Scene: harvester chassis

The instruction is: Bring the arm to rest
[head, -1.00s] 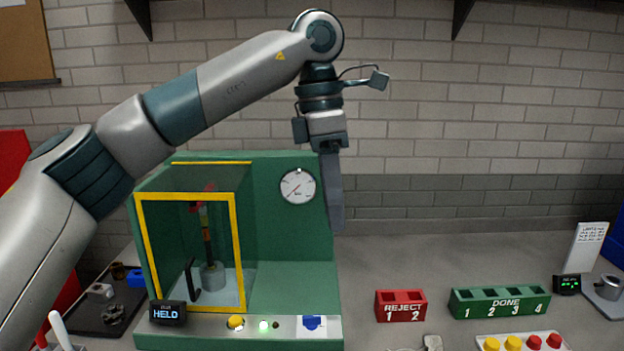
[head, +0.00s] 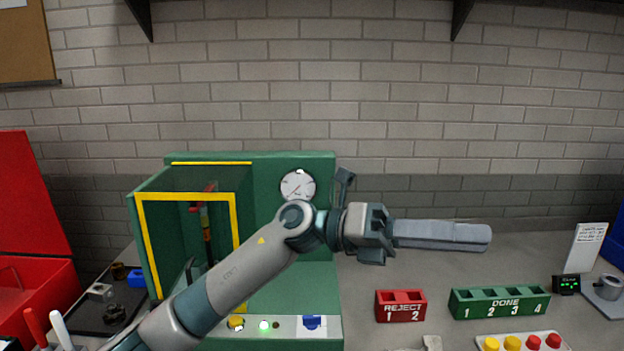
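My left gripper (head: 485,237) points to the right, above the bench and over the red and green racks' level. Its fingers appear as one grey bar seen from the side, so I cannot tell whether they are open or shut. Nothing is seen hanging from it. My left arm passes in front of the green test machine (head: 285,230) and hides part of its yellow-framed guard (head: 190,196) and its front panel. My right arm and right gripper are not in view.
A red REJECT rack (head: 401,312) and a green DONE rack (head: 500,310) stand right of the machine. A tray of yellow and red pieces (head: 520,341) is in front. A dark tray (head: 85,312) and a red toolbox (head: 35,290) are left. Open bench lies behind the racks.

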